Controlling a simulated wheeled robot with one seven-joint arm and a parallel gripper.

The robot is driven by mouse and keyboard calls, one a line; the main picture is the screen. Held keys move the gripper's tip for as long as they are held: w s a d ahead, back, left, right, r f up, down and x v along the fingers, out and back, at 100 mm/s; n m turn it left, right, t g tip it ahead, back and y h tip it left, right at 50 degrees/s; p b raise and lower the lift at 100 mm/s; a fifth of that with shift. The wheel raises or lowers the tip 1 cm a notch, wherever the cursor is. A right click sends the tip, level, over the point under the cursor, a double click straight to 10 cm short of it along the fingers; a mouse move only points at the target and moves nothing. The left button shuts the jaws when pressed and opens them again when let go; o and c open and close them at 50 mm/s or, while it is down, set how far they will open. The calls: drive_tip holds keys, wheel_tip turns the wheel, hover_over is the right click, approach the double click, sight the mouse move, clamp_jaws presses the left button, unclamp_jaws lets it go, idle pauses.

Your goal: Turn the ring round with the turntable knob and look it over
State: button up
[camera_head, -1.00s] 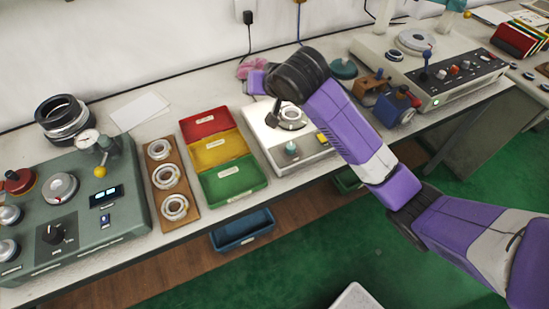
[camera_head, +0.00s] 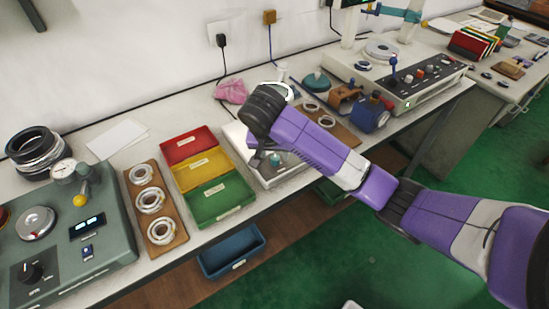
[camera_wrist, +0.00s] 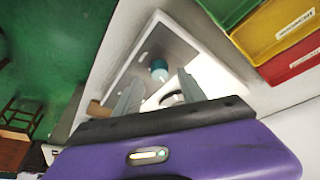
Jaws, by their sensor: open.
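The turntable is a white box on the bench; its pale casing shows in the head view (camera_head: 285,177) and fills the middle of the wrist view (camera_wrist: 185,45). In the head view, my gripper (camera_head: 263,160) hangs over the turntable. A curved dark-and-light part (camera_wrist: 172,99), possibly the ring, shows partly between the fingers. My gripper hides most of the turntable top in the head view.
Left of the turntable are red, yellow and green trays (camera_head: 222,198) and a wooden board (camera_head: 165,236) with several rings. A grey-green gauge device (camera_head: 70,255) stands farther left. Behind and right are another board with rings (camera_head: 335,128) and a blue block (camera_head: 370,118).

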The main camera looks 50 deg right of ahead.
sight(275, 160)
drive_tip(key=shift+x, duration=1.2)
clamp_jaws()
